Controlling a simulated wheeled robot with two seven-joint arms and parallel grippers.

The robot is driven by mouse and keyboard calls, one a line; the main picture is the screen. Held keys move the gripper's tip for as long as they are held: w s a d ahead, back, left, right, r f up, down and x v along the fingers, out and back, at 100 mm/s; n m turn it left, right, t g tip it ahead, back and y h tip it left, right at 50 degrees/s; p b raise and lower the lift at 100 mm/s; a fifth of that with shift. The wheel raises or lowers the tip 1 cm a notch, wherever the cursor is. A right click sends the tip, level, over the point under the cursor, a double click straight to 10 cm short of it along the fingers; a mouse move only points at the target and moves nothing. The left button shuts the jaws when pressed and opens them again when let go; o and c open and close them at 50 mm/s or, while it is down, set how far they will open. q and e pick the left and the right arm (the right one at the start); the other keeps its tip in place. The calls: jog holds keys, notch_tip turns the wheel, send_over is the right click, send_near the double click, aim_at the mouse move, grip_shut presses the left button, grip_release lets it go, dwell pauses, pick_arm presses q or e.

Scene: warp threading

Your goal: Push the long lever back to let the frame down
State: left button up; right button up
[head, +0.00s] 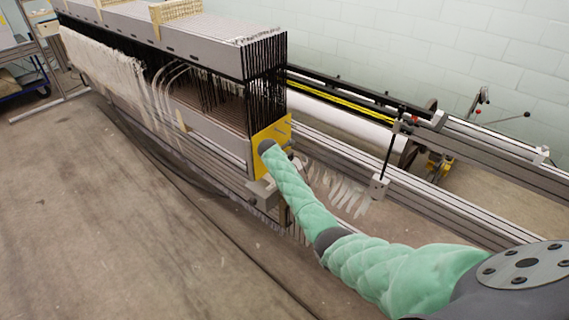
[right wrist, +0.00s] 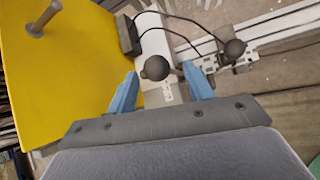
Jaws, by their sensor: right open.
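One knob (right wrist: 155,67) shows just ahead of the gap between my right fingers. I cannot tell surely which is the long lever. My right gripper (right wrist: 162,92) is open, with blue fingers apart; I see no grip on either knob. In the head view my right arm reaches the yellow plate (head: 264,140) at the frame's end; its fingers are hidden there. My left gripper is not in view.
The long grey frame (head: 215,53) with dark heddles and white yarn (head: 105,62) runs to the back left. Grey rails (head: 470,165) and a black upright rod (head: 391,150) stand to the right. The floor (head: 110,220) at the left front is clear.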

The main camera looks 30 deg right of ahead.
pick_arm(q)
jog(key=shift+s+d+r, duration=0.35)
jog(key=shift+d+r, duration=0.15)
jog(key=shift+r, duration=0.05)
pick_arm(e)
jog(key=v, duration=0.3)
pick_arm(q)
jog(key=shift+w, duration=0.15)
